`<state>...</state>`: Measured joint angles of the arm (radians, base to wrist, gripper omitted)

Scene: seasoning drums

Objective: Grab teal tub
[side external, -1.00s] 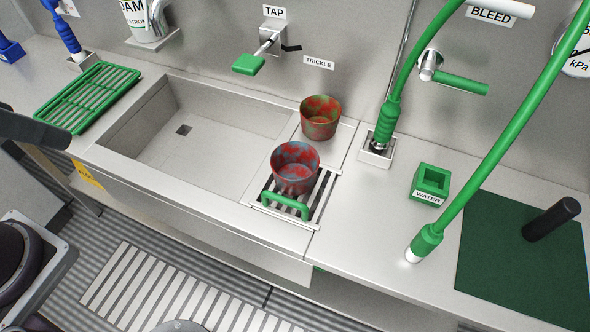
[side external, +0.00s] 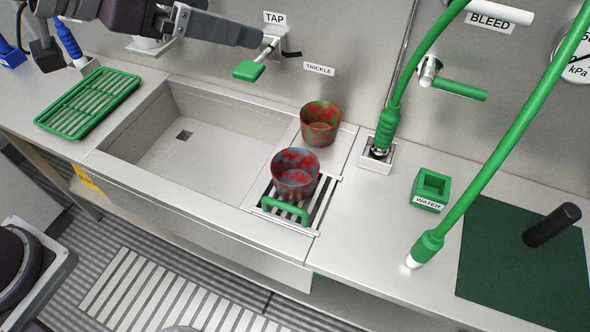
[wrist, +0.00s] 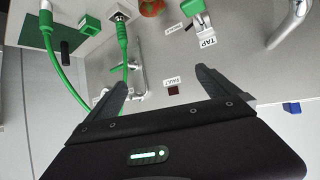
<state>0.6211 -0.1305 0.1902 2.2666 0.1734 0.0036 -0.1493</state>
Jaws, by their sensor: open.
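The teal tub (side external: 295,174), blotched with red, stands upright on a slatted grate with a green handle at the sink's right end. A second tub (side external: 320,124), green with red blotches, stands just behind it on the steel ledge. My gripper (wrist: 163,78) is open and empty, its two dark fingers spread apart in the wrist view. In the side view it hangs at the top left, above the back of the sink, well away from both tubs. A reddish tub is cut off at the top edge of the wrist view; I cannot tell which one.
The green-handled tap (side external: 250,70) projects from the back wall near my gripper. A green hose (side external: 480,165) arches over the right counter. A green WATER holder (side external: 431,188) and a green rack (side external: 88,103) stand on the counter. The sink basin (side external: 205,140) is empty.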

